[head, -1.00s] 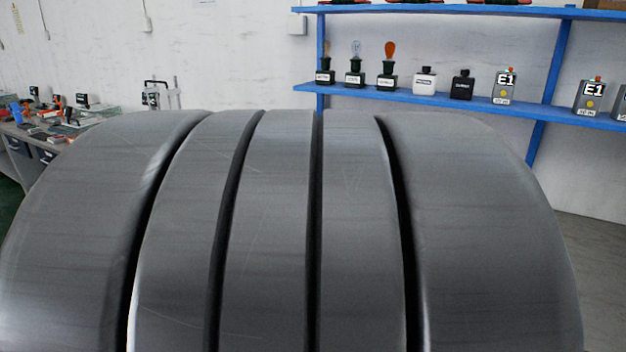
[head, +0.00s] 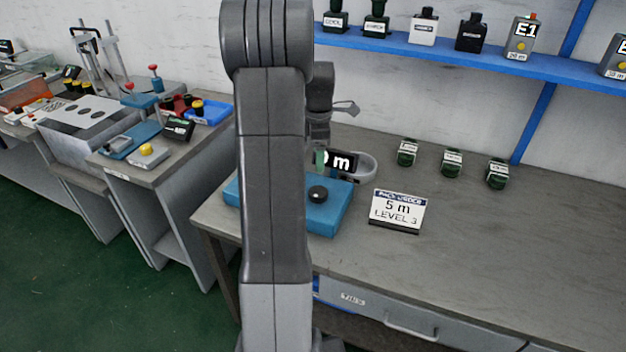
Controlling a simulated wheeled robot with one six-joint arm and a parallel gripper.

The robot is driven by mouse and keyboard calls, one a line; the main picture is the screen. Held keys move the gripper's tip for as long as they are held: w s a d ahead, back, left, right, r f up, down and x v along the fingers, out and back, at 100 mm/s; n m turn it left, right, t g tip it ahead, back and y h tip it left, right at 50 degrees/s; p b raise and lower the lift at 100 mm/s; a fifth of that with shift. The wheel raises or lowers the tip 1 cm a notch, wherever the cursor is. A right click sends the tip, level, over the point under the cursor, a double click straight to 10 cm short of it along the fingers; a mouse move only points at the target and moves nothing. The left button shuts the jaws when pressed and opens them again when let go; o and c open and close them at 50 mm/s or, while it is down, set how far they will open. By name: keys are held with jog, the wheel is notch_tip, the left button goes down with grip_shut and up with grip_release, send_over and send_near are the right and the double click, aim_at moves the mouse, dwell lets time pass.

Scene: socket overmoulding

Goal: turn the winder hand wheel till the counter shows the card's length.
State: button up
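The winder has a blue base (head: 330,212) with a black round knob (head: 318,193) on top, on the grey bench. Its black counter display (head: 342,162) shows "m"; the digit before it is partly hidden. A light grey rounded part (head: 366,168) sits beside the display; I cannot tell if it is the hand wheel. The white card (head: 398,208) reads "5 m" and "LEVEL 3" and stands right of the winder. My arm covers the winder's left part. My gripper (head: 320,140) is above and behind the winder, mostly hidden; its opening and any contact cannot be told.
Several dark green containers (head: 452,163) stand at the back of the bench (head: 480,250). A blue shelf (head: 460,59) with bottles and an E1 can (head: 521,40) is above. The bench's right front is clear. Another bench (head: 170,170) with tools stands left.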

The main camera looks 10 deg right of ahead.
aim_at(318, 192)
notch_tip(318, 192, down, 13)
jog(key=shift+s+f+p, duration=0.15)
jog(key=shift+f+p, duration=0.05)
jog(key=shift+p, duration=0.35)
jog(key=c, duration=1)
